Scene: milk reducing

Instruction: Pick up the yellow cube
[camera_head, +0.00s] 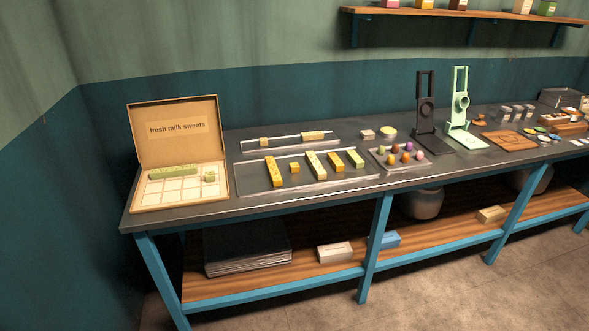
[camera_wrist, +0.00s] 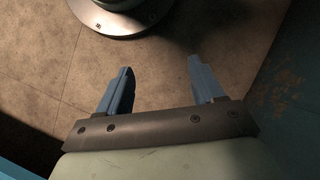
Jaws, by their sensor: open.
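A small yellow cube (camera_head: 295,168) sits on a clear tray (camera_head: 330,186) on the counter, between a long yellow bar (camera_head: 273,171) on its left and a paler bar (camera_head: 316,165) on its right. A smaller yellowish block (camera_head: 264,142) lies on a narrow clear tray behind. My gripper (camera_wrist: 158,88) shows only in the wrist view. Its two blue-grey fingers are apart with nothing between them, and bare floor lies beyond. The cube is not in the wrist view, so the distance between it and my gripper cannot be told.
An open box (camera_head: 180,127) with a gridded base stands at the counter's left end. A tray of coloured balls (camera_head: 400,154), a black stand (camera_head: 427,112) and a green stand (camera_head: 462,108) are to the right. Bare counter (camera_head: 225,190) shows between box and tray.

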